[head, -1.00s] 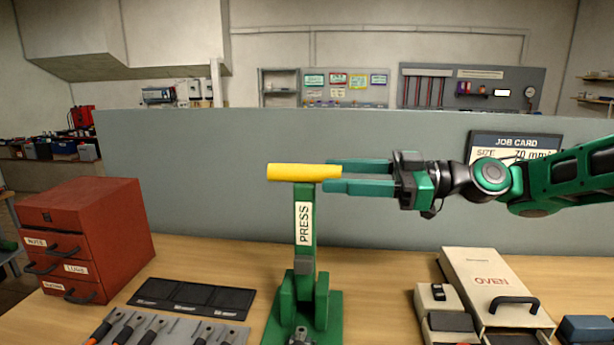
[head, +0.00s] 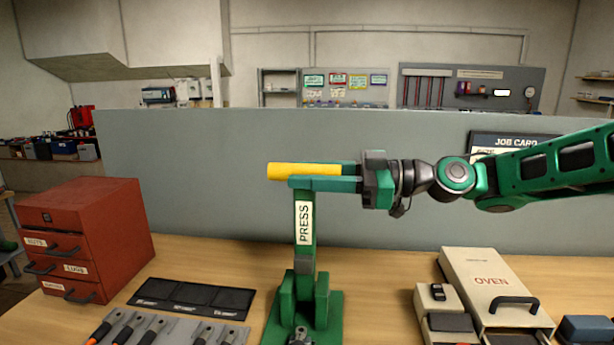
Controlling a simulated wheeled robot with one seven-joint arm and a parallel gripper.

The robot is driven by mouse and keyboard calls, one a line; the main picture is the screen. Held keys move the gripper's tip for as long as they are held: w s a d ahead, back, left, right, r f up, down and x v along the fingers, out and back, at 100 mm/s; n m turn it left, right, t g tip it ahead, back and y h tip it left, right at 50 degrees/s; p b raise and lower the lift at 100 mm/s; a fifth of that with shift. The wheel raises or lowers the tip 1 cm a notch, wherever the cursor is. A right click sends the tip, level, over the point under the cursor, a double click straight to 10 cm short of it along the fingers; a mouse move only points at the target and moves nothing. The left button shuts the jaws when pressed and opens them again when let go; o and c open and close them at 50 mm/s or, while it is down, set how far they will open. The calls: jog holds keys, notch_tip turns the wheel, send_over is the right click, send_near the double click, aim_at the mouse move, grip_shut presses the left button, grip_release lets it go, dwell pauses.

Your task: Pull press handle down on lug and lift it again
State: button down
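The green press (head: 304,262) stands on the bench with its lever upright and a "PRESS" label on it. Its yellow handle (head: 290,170) lies level across the top of the lever. My gripper (head: 318,176) comes from the right at handle height. One finger is in front of the handle's right part and the other is behind it, with the handle between them. The fingers look apart; whether they touch the handle cannot be told. I cannot make out a lug; the press's foot shows a small metal part (head: 300,336).
A red drawer cabinet (head: 90,238) stands at the left. A black tray (head: 193,298) and a grey tool holder (head: 170,330) lie near the press. A grey partition (head: 210,190) and job card (head: 510,143) are behind.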

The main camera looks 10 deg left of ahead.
jog(key=shift+m, duration=0.8)
jog(key=shift+w+a+f, duration=0.1)
jog(key=shift+w+f, duration=0.05)
jog(key=shift+w, duration=1.85)
jog(key=c, duration=1.4)
grip_release()
jog(key=d, duration=1)
jog(key=shift+w+d, duration=0.35)
jog(key=shift+d, duration=0.05)
jog(key=shift+f, duration=0.1)
